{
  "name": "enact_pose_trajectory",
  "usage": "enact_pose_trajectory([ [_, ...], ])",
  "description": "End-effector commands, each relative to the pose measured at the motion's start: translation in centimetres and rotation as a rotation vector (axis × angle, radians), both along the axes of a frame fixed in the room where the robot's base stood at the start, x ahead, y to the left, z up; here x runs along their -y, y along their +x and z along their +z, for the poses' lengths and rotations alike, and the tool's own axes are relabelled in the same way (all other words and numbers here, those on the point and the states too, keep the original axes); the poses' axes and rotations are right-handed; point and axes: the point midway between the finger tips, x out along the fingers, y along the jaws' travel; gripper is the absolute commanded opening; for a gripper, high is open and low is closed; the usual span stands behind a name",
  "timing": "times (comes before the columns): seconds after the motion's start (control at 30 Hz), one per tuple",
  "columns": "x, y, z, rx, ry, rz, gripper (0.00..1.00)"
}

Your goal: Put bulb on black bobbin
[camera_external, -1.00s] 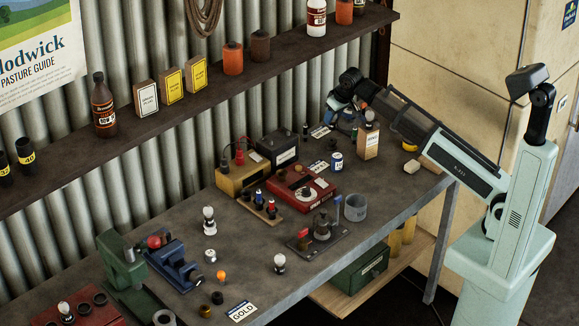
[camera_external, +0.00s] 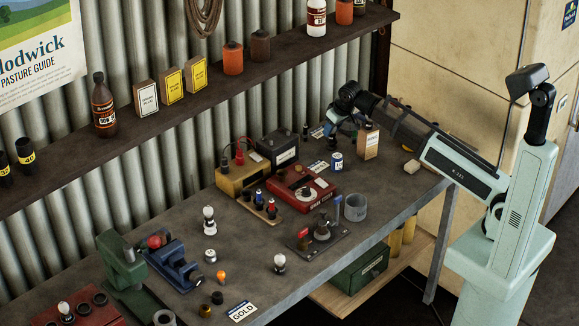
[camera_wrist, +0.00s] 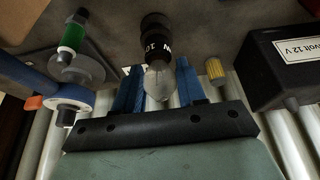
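In the wrist view, a clear glass bulb (camera_wrist: 158,82) lies between the two blue fingers of my gripper (camera_wrist: 159,75). The fingers sit close against its sides and appear shut on it. A black bobbin (camera_wrist: 155,32) with white lettering is directly in line beyond the bulb's base. They look touching or nearly so, but I cannot tell whether the bulb is seated. In the external view, my gripper (camera_external: 331,130) is low over the far right of the bench, right of the battery; the bulb and bobbin cannot be made out there.
The black battery (camera_external: 278,148) stands left of my gripper, and a cardboard box (camera_external: 368,145) stands to its right. A blue-and-white can (camera_external: 336,162) is in front. A green-and-white cylinder (camera_wrist: 72,36) and a small yellow cylinder (camera_wrist: 215,70) are nearby in the wrist view.

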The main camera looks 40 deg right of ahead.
Motion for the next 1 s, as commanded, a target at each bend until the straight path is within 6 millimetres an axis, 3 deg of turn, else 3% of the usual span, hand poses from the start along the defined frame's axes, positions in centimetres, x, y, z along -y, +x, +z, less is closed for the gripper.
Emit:
enact_pose_trajectory([
  [0.2, 0.0, 0.0, 0.0, 0.000, 0.000, 0.000, 0.61],
  [0.57, 0.0, -0.1, 0.5, 0.001, 0.000, 0.000, 0.61],
  [1.0, 0.0, -2.4, 6.1, 0.002, 0.000, 0.000, 0.61],
])
